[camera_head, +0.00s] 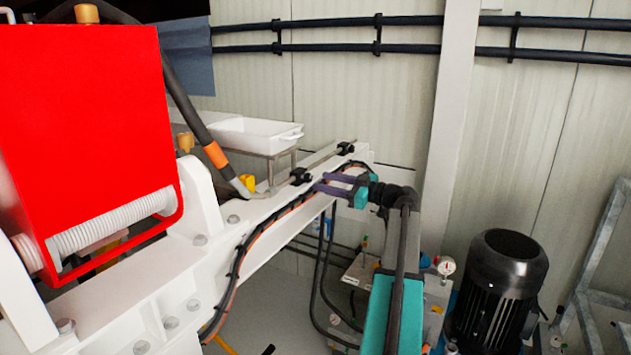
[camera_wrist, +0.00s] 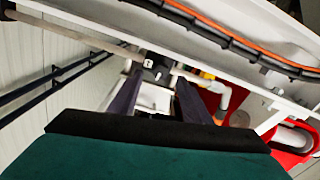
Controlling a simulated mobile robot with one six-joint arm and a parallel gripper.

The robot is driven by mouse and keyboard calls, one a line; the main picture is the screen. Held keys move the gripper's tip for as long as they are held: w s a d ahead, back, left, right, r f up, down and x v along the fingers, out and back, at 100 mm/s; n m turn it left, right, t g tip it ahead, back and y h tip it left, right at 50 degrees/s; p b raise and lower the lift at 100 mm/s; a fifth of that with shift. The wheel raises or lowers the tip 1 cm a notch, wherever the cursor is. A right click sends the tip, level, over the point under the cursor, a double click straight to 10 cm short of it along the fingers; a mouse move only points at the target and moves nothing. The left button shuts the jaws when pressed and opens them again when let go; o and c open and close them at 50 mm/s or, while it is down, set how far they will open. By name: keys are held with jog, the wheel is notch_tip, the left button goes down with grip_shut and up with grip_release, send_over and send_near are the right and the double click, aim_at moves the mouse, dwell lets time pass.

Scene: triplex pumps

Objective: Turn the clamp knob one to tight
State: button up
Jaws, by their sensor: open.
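Two black clamp knobs sit on a thin pipe along the white beam. The nearer knob (camera_head: 300,176) is left of my gripper, close to the pipe's bend. The farther knob (camera_head: 345,148) is higher up along the beam. I cannot tell which is knob one. My gripper (camera_head: 318,183) has two purple fingers, spread apart and empty, pointing at the nearer knob from the right. In the wrist view, a black knob (camera_wrist: 153,66) shows between and just beyond the open fingertips of my gripper (camera_wrist: 158,78). No contact is visible.
The white beam (camera_head: 262,212) carries black and orange cables (camera_wrist: 225,42) close to my fingers. A bent hose (camera_head: 190,105) with an orange band joins the pipe. A red guard (camera_head: 90,120) stands left. A white tray (camera_head: 250,134) is behind; a black motor (camera_head: 498,285) is right.

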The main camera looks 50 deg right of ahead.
aim_at(310, 179)
jog(key=shift+x, duration=1.8)
jog(key=c, duration=0.9)
jog(key=shift+a, duration=0.7)
jog(key=shift+c, duration=0.7)
jog(key=shift+d+f, duration=0.1)
jog(key=shift+d, duration=0.5)
